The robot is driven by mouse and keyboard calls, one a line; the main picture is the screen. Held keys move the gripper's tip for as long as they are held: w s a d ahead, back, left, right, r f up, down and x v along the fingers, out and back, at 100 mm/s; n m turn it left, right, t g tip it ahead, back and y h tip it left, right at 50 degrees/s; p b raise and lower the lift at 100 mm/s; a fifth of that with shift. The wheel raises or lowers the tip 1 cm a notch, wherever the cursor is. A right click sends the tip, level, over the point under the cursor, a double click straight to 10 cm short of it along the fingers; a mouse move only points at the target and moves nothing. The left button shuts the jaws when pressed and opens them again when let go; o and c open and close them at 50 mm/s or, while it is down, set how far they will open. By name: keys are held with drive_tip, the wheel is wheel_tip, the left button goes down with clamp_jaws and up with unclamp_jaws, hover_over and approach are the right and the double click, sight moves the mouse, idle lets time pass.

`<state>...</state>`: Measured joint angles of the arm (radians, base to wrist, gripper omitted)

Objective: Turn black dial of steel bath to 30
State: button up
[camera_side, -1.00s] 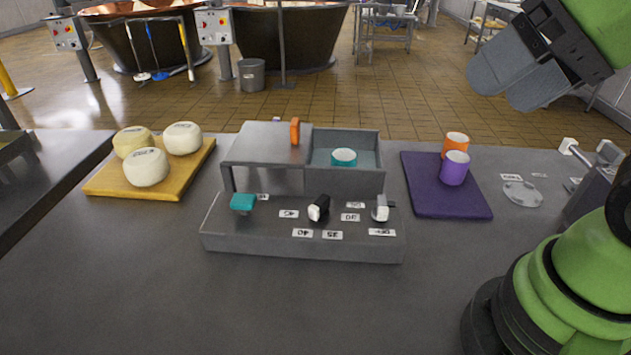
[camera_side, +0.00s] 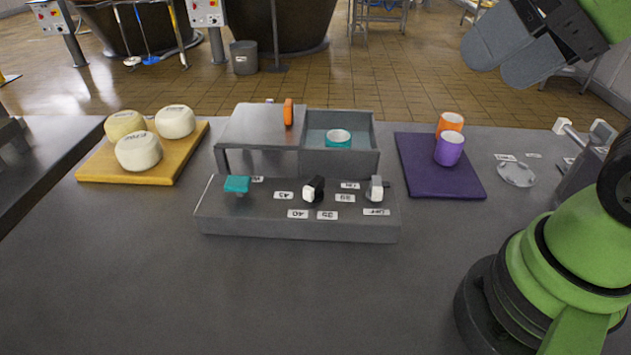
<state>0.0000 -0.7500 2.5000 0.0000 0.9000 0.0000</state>
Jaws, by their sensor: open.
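The steel bath (camera_side: 240,137) stands mid-table, with an open basin on its right holding a teal-and-white round item (camera_side: 338,138). Its sloped front panel (camera_side: 250,222) carries a teal knob (camera_side: 237,184), the black dial (camera_side: 317,184) and a grey-white knob (camera_side: 376,188). The black dial's white end points to the lower left. Small number labels surround it, upside down in the picture; the one that seems to read 30 (camera_side: 345,198) lies to its right. My gripper (camera_side: 515,48) is high at the upper right, open and empty, well away from the dial. Its upper part is cut off.
An orange handle (camera_side: 289,112) stands up from the bath's lid. A yellow board (camera_side: 95,170) with white cheeses lies left. A purple mat (camera_side: 425,180) with an orange cup (camera_side: 450,123) and a purple cup (camera_side: 449,149) lies right. The table front is clear.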

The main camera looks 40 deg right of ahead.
drive_tip(key=shift+w, duration=0.1)
drive_tip(key=c, duration=0.5)
drive_tip(key=m+g+h, duration=0.2)
drive_tip(key=m+g, duration=0.5)
drive_tip(key=m, duration=0.4)
hover_over(314, 182)
wheel_tip(314, 182, down, 16)
drive_tip(key=shift+r, duration=0.1)
wheel_tip(314, 182, down, 9)
drive_tip(key=shift+f, duration=0.15)
clamp_jaws()
